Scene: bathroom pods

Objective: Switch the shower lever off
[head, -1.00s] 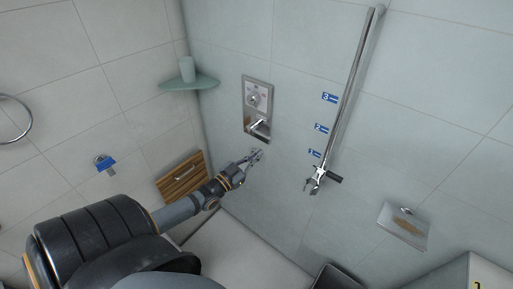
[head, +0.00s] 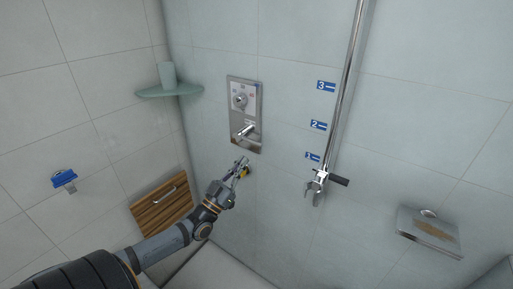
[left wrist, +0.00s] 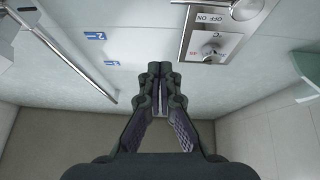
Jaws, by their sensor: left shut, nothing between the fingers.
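The shower panel (head: 232,88) is a metal plate on the tiled wall, with a round dial (head: 239,100) above and the shower lever (head: 246,130) sticking out below. My left gripper (head: 244,162) is just below the panel, apart from the lever, shut and empty. In the left wrist view, the closed fingertips (left wrist: 160,68) are to the left of the panel (left wrist: 189,42). There the panel appears upside down, with an OFF/ON label (left wrist: 212,18), and part of the lever (left wrist: 247,8) is cut by the top edge. My right gripper is out of view.
A vertical rail (head: 345,95) with a holder (head: 320,185) stands right of the panel, beside numbered blue tags (head: 318,125). A wooden folding seat (head: 160,210) and a soap tray (head: 428,236) are on the walls.

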